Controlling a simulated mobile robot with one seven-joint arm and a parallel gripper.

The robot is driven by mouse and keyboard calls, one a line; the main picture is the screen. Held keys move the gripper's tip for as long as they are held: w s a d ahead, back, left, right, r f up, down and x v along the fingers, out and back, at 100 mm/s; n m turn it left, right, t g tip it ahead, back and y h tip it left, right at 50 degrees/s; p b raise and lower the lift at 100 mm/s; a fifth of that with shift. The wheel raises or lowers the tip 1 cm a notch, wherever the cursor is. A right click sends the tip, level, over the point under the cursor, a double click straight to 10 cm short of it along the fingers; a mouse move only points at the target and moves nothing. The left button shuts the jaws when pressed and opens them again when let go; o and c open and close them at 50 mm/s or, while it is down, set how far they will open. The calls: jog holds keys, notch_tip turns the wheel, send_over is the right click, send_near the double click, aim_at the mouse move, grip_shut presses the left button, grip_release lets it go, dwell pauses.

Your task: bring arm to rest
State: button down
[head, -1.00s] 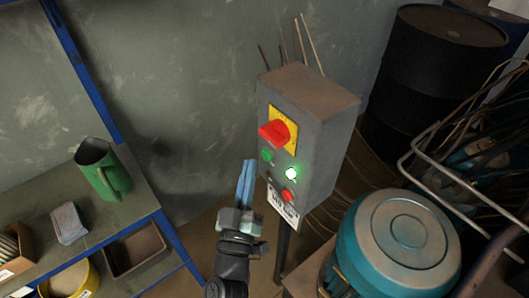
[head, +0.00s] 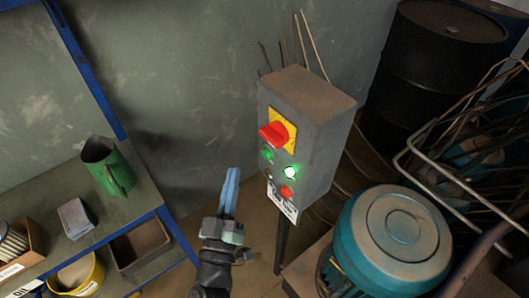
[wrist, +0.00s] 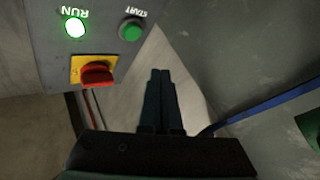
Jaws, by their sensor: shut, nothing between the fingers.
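My gripper (head: 230,190) is in front of and to the left of the grey control box (head: 308,125), apart from it. Its two blue fingers are shut together with nothing between them; they also show in the wrist view (wrist: 160,78). The box carries a red switch on a yellow plate (head: 274,134), a green button (head: 267,155), a lit white-green lamp (head: 290,172) and a red button (head: 286,191). In the wrist view the lit lamp (wrist: 76,28) is labelled RUN and the green button (wrist: 131,30) START.
A teal motor (head: 392,250) stands to the right, with bent metal rods and dark drums (head: 430,65) behind. At the left, a blue-framed shelf holds a green jug (head: 108,168), a small box (head: 75,217) and a yellow tub (head: 78,275). Floor and wall between are clear.

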jog(key=w+a+r+t+y+p, duration=0.1)
jog(key=r+y, duration=0.1)
jog(key=r, duration=0.9)
jog(key=w+a+r+n+t+y+p, duration=0.1)
jog(key=r+t+y+p, duration=0.15)
jog(key=r, duration=0.75)
jog(key=w+r+t+y+p, duration=0.1)
jog(key=r+y, duration=0.2)
jog(key=r, duration=0.8)
jog(key=s+d+r+m+h+p, duration=0.1)
jog(key=s+r, duration=0.3)
jog(key=r, duration=0.5)
jog(key=s+d+r+m+t+h+p, duration=0.1)
jog(key=s+d+r, duration=0.3)
jog(key=r, duration=0.6)
jog(key=s+d+r+m+h+p, duration=0.2)
jog(key=s+r, duration=0.3)
jog(key=r, duration=0.4)
jog(key=shift+s+d+r+m+t, duration=0.15)
jog(key=shift+s+d+m+t, duration=0.2)
jog(key=shift+d, duration=0.35)
jog(key=shift+w, duration=0.1)
